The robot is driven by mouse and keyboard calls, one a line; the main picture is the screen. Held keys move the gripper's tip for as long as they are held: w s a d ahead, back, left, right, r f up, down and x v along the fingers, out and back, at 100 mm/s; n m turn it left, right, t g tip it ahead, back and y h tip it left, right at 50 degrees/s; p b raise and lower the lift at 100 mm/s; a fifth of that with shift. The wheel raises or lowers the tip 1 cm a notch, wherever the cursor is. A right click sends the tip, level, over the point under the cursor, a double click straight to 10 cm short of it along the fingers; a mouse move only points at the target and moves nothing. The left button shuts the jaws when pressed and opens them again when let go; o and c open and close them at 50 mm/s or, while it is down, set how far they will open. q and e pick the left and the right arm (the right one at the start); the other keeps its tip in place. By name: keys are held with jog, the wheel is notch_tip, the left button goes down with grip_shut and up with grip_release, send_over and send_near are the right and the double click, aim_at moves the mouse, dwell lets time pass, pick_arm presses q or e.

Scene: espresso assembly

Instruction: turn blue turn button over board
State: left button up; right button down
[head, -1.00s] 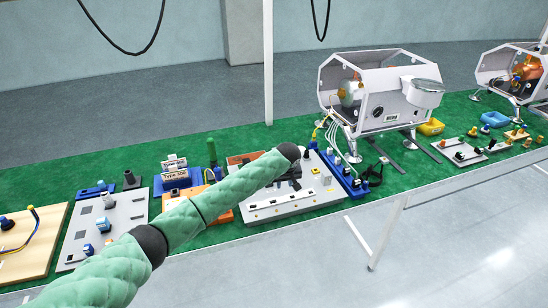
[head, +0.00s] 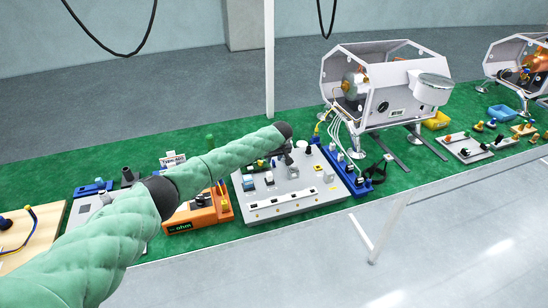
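A light grey board (head: 302,181) lies on the green mat near the middle of the head view, with several small parts on it. A small blue part (head: 248,183) sits at its left edge; I cannot tell whether it is the blue turn button. My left arm, in a green quilted sleeve, reaches in from the lower left. My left gripper (head: 287,154) is dark and small over the far part of the board. Its fingers are too small to tell open from shut, or whether they touch anything. My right gripper is out of view.
A blue strip with cables (head: 345,170) stands right of the board, and an orange ohm box (head: 199,214) left of it. A white machine housing (head: 388,100) stands behind to the right. A rail (head: 425,190) runs along the front.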

pick_arm(q)
jog(key=shift+w+a+f, duration=0.1)
jog(key=shift+w+f, duration=0.1)
jog(key=shift+f, duration=0.4)
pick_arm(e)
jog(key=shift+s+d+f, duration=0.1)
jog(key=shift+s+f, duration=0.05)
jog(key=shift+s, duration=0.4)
pick_arm(q)
jog(key=shift+c, duration=0.4)
grip_shut()
